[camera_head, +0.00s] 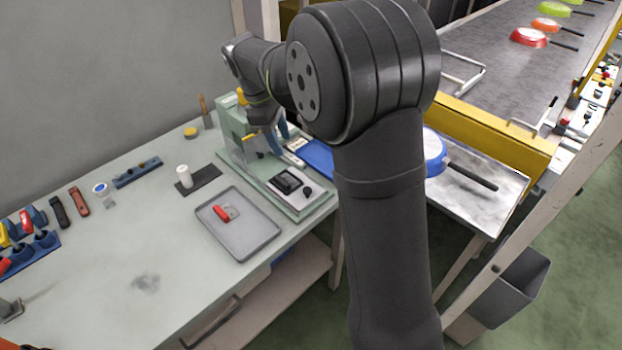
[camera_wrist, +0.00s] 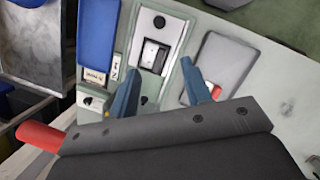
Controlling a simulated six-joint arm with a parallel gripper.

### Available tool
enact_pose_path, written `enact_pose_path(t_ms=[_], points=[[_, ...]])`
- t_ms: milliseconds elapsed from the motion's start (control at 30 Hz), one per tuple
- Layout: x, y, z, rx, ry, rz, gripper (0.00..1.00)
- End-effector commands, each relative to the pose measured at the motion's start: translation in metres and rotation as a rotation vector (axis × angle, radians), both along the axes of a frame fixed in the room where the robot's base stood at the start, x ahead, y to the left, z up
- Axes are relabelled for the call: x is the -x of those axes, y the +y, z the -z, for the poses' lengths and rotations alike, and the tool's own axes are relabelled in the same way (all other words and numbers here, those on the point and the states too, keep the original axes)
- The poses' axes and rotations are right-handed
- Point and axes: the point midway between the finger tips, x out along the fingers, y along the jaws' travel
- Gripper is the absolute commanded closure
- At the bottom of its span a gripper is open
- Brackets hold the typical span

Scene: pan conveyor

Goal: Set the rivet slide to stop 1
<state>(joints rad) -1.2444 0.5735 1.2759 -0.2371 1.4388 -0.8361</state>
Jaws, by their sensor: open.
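The pale green press (camera_head: 235,135) stands at the back right of the bench, its base (camera_head: 312,207) reaching forward. A black fixture (camera_head: 288,183) with a dark knob sits on the base; the fixture also shows in the wrist view (camera_wrist: 154,56). Small white labels (camera_wrist: 95,76) lie beside a blue panel in the wrist view. I cannot tell which part is the rivet slide, nor read its stop. My gripper (camera_head: 276,141) is above the press area, with blue fingers apart and nothing between them; it also shows in the wrist view (camera_wrist: 162,92).
A grey tray (camera_head: 245,250) with a red part (camera_head: 222,213) lies in front of the press. A dark mat (camera_head: 205,183) holds a white cylinder (camera_head: 184,175). A blue pan (camera_head: 433,150) sits on the metal table at right, near the conveyor (camera_head: 500,75). The bench front is mostly clear.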

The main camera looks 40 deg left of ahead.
Motion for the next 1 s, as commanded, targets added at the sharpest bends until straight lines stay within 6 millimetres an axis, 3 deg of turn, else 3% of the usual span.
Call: enact_pose_path(t_ms=[133, 367, 1000], points=[[0.013, 0.002, -0.003, 0.100, -0.038, -0.185, 0.56], [0.009, -0.004, 0.015, 0.126, -0.044, -0.222, 0.56], [-0.027, -0.040, 0.136, 0.123, -0.043, -0.218, 0.56]])
